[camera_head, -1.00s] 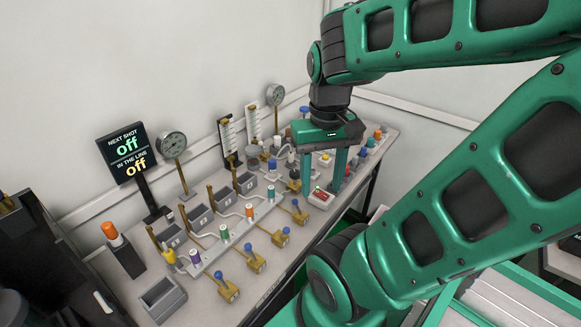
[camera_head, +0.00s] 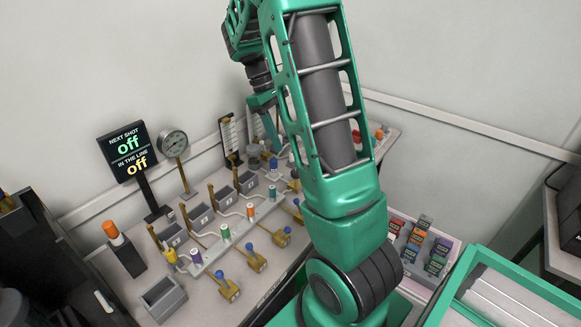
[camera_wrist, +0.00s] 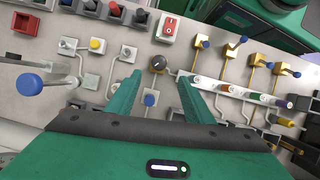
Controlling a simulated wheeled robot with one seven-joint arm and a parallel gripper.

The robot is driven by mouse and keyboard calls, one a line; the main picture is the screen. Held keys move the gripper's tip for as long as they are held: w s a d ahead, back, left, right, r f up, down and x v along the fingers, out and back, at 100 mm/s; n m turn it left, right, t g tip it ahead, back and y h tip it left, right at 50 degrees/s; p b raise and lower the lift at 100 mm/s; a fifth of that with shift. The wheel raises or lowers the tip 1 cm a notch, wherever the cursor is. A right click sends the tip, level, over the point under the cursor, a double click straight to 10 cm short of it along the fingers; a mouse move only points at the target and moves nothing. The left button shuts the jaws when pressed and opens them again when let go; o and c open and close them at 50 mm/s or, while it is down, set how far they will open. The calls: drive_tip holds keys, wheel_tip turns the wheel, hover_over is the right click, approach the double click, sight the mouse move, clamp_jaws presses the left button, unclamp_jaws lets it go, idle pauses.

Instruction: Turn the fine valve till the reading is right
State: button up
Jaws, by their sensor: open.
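My gripper (camera_wrist: 158,84) is open and empty in the wrist view. A round black knob with a light mark (camera_wrist: 159,63) lies just beyond its fingertips, roughly midway between them. A blue-capped knob (camera_wrist: 150,99) shows between the fingers, nearer the palm. I cannot tell for sure which knob is the fine valve. In the head view a round dial gauge (camera_head: 173,143) stands on a post at the back of the bench; its needle is too small to read. The dark display (camera_head: 127,152) reads "NEXT SHOT off" and "IN THE LINE off".
Brass valves with blue handles (camera_wrist: 232,47) and a pale manifold (camera_wrist: 235,91) lie to the right. A large blue knob (camera_wrist: 29,84) is at left. My arm hides the bench's right part in the head view.

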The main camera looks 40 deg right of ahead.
sight(295, 171)
drive_tip(key=x, duration=1.1)
drive_tip(key=shift+w, duration=0.15)
drive_tip(key=c, duration=1)
